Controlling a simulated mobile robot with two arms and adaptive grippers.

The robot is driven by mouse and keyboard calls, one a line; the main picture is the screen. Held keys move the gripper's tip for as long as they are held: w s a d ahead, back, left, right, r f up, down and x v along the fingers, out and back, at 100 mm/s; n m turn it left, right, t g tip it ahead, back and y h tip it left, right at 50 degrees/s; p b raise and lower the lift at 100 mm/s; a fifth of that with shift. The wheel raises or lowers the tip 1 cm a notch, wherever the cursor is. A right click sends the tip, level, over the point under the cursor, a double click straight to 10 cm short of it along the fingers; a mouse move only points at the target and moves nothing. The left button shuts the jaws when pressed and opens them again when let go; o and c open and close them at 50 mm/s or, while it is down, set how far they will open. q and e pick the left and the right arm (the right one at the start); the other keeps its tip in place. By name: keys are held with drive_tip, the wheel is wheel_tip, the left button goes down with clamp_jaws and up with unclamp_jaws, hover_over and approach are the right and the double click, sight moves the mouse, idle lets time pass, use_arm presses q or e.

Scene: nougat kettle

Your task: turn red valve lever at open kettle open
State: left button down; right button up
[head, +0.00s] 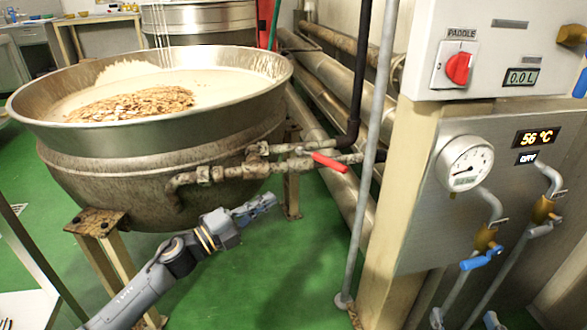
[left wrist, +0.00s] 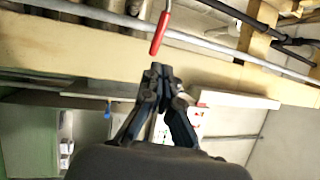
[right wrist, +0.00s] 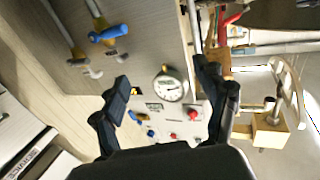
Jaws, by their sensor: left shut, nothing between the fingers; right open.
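The red valve lever (head: 329,162) sits on the pipe at the right side of the open kettle (head: 180,165). It points right and slightly down in the head view. My left gripper (head: 257,205) is shut and empty, below and left of the lever. In the left wrist view the red lever (left wrist: 160,33) hangs just beyond the closed fingertips (left wrist: 157,72), with a visible gap. My right gripper (right wrist: 172,85) is open and empty, with the panel's gauge visible between its fingers. It is not clearly visible in the head view.
A vertical grey pipe (head: 369,150) stands right of the lever. Beyond it are a beige post (head: 395,190) and a control panel with a gauge (head: 464,163) and a blue valve handle (head: 481,259). Large pipes run behind the lever. Green floor lies open below it.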

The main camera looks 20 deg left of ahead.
use_arm(q)
drive_tip(key=b, duration=0.1)
approach(329, 165)
drive_tip(key=f+x, duration=0.1)
drive_tip(key=x, duration=0.2)
drive_tip(key=shift+w+d+r, duration=0.55)
drive_tip(key=shift+w+r, duration=0.2)
drive_tip(key=shift+w, duration=0.15)
use_arm(e)
wheel_tip(329, 165, up, 6)
drive_tip(key=t+y, duration=0.1)
drive_tip(key=t, duration=0.2)
drive_tip(key=shift+s+a+t, duration=0.25)
drive_tip(key=shift+s+t, duration=0.05)
drive_tip(key=shift+t, duration=0.1)
drive_tip(key=shift+f+y, duration=0.1)
drive_tip(key=shift+y, duration=0.2)
